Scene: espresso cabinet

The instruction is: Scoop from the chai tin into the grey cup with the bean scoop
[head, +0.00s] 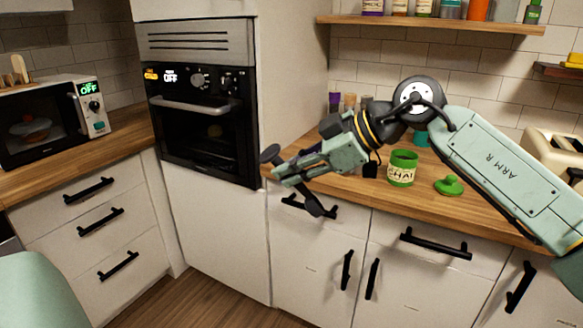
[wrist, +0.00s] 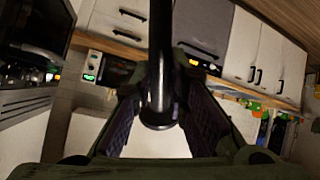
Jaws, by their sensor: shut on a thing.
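The green chai tin (head: 402,170) stands upright and open on the wooden counter, its label facing me. A green lid (head: 449,186) lies to its right. My gripper (head: 287,176) is in front of the counter edge, left of the tin, above the drawer front. It is shut on the black bean scoop (head: 314,206), whose broad end hangs low and whose round handle end sticks up at the left. In the wrist view the scoop's dark shaft (wrist: 159,75) runs between the finger pads. I cannot make out the grey cup; my arm hides part of the counter.
A small dark object (head: 370,169) stands left of the tin, partly behind my arm. Several jars stand at the counter's back. A cream toaster (head: 553,150) is at the right. A tall oven (head: 205,105) stands left. The counter front near the lid is clear.

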